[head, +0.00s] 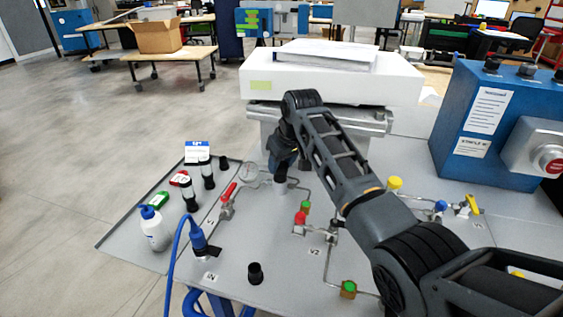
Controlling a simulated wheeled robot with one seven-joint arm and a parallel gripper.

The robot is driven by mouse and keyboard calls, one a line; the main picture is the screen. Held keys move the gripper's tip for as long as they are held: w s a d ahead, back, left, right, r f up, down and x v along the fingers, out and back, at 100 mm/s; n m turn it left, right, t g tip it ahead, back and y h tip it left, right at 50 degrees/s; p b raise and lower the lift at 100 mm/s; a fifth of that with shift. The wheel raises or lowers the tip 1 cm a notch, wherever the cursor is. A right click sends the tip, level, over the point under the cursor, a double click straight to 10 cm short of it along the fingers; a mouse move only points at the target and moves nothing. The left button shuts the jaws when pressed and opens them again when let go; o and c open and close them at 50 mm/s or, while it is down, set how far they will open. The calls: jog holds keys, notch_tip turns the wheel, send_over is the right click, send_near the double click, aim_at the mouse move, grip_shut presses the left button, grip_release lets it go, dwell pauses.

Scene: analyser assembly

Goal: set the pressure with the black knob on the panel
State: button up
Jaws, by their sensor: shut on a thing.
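The panel (235,255) is a grey slanted board with thin metal tubing and small valves. The black knob (280,173) sits on top of a short pale cylinder (280,187) near the panel's upper middle. My arm reaches in from the lower right, bends at its elbow and comes down over this spot. My gripper (282,163) is at the knob and shut on it; the fingers are small and partly hidden by my wrist. A round gauge (251,172) stands just left of the knob, its reading too small to tell.
A red-handled valve (228,192) stands left, and a red and green valve (301,217) right of the knob. A blue-collared plug with hose (199,240), a black cap (255,273) and a white bottle (154,228) are nearby. A blue box (470,115) stands at right.

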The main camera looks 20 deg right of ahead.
jog(key=shift+c, duration=1)
jog(key=shift+a+r+m+p, duration=0.15)
jog(key=shift+m+p, duration=0.35)
jog(key=shift+p, duration=0.05)
jog(key=shift+m+h+p, duration=0.45)
jog(key=shift+m+h, duration=0.15)
jog(key=shift+m, duration=0.4)
jog(key=o, duration=1.1)
jog(key=shift+c, duration=0.2)
jog(key=v, duration=0.7)
jog(key=shift+s+r, duration=0.2)
